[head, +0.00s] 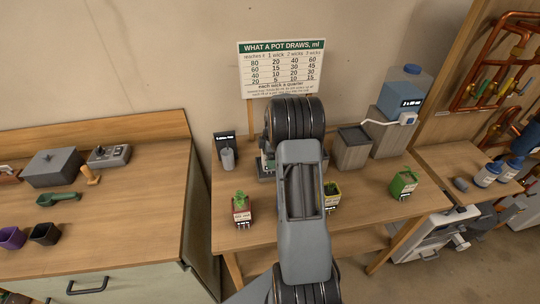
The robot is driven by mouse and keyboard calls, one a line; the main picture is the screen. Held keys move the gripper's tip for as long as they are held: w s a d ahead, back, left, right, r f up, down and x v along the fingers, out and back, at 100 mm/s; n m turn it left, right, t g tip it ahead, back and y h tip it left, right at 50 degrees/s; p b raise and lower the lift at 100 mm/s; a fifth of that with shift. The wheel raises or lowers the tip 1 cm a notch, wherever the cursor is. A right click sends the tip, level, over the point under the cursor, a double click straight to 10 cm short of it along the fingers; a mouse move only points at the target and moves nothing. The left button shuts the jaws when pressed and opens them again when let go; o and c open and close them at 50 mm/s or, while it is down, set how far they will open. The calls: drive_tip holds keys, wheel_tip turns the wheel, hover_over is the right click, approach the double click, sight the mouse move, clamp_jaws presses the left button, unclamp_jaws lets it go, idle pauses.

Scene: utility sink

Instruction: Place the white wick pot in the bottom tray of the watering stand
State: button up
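My arm fills the middle of the head view and covers part of the wooden table; my gripper is not visible. A grey piece of equipment (265,167), possibly part of the watering stand, shows just left of my arm; its trays are hidden. No pot can be clearly made out as the white wick pot. A red pot (242,215) with a plant and white label stands left of my arm. A yellowish pot (332,198) with a plant and label is partly hidden at my arm's right edge. A green pot (403,186) stands farther right.
A chart (282,68) on the wall lists pot draws. A grey box (352,150) and a blue water tank (404,90) on a block stand at the back right. The left bench holds a purple pot (12,238), a black pot (45,234) and a green scoop (58,199).

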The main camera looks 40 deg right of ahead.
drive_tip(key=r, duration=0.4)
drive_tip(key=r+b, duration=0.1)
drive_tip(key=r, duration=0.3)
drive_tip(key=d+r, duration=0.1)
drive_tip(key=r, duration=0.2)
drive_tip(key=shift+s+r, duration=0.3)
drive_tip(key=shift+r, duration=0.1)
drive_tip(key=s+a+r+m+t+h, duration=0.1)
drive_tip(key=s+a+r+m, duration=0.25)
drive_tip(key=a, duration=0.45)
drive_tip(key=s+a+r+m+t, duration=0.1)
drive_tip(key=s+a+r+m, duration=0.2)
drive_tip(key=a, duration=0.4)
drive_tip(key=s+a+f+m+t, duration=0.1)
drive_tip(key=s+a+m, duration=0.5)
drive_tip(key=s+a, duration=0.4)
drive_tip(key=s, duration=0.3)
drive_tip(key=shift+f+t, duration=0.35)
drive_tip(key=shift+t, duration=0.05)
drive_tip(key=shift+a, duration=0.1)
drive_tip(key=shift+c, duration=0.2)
